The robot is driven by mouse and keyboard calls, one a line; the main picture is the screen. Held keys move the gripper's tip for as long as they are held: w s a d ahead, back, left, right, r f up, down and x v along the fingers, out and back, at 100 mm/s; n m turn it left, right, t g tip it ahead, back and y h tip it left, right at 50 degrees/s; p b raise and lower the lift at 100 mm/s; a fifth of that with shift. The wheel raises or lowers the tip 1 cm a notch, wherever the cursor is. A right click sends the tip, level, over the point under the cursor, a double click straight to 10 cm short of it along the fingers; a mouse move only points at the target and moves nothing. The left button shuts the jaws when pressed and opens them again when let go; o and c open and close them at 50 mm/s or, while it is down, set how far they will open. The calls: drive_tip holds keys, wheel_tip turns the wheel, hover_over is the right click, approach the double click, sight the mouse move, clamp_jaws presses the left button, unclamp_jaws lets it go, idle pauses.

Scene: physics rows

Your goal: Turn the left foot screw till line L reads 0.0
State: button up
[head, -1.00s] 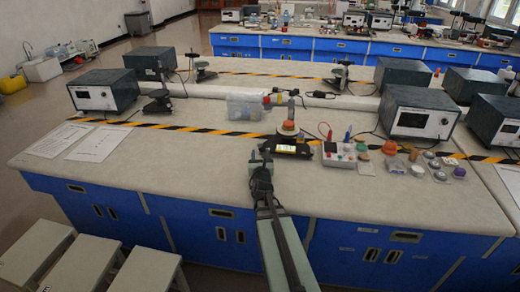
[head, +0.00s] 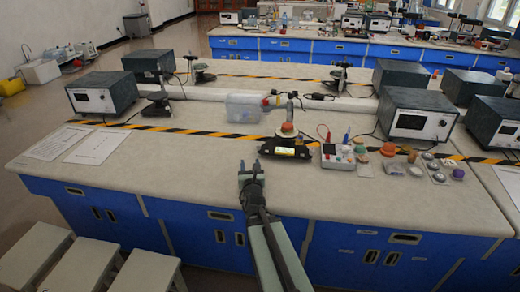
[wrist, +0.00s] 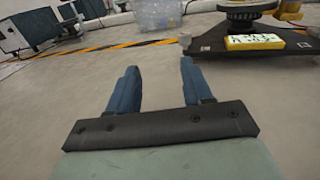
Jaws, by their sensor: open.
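The dark levelling device (head: 292,150) stands on the bench, with a round orange-topped part on it. In the wrist view its dark base plate (wrist: 212,42) is at the upper right. Its yellow display (wrist: 254,42) carries dark text too small and tilted to read, so line L cannot be told. My gripper (head: 249,166) is open and empty, left of the device and nearer the bench's front edge.
A clear plastic box (head: 243,108) stands behind the device. A grey control box (head: 338,157) and several small coloured items lie to its right. Two paper sheets (head: 93,146) lie at left. Black-and-yellow tape (head: 195,131) crosses the bench. The bench left of my gripper is clear.

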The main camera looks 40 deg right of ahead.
sight(259, 147)
drive_tip(key=shift+m+t+y, duration=0.3)
drive_tip(key=shift+m+t, duration=0.1)
drive_tip(key=shift+m, duration=0.2)
drive_tip(key=w+a, duration=0.6)
drive_tip(key=shift+r, duration=0.35)
drive_tip(key=shift+w+r+m, duration=0.1)
drive_tip(key=shift+w+m, duration=0.15)
drive_tip(key=shift+m, duration=0.15)
drive_tip(key=shift+w+d+m+h, duration=0.15)
drive_tip(key=shift+w+m+h, duration=0.05)
drive_tip(key=shift+m+h, duration=0.2)
drive_tip(key=d+m+g+h, duration=0.2)
drive_tip(key=d+m+h, duration=0.1)
drive_tip(key=shift+s+d+g, duration=0.2)
drive_tip(key=shift+d+g, duration=0.1)
drive_tip(key=shift+g, duration=0.1)
drive_tip(key=s+d+g+h, duration=0.1)
drive_tip(key=s+d+f+g+h, duration=0.1)
drive_tip(key=g, duration=0.1)
drive_tip(key=shift+s+d+f+m, duration=0.15)
drive_tip(key=shift+s+d+m, duration=0.2)
drive_tip(key=shift+s+m, duration=0.05)
drive_tip(key=shift+s+d+n+g+h, duration=0.3)
drive_tip(key=shift+n+h, duration=0.1)
drive_tip(key=shift+n, duration=0.2)
drive_tip(key=x, duration=1.3)
drive_tip(key=shift+w+d, duration=0.25)
drive_tip(key=shift+w, duration=0.05)
drive_tip(key=shift+c, duration=0.4)
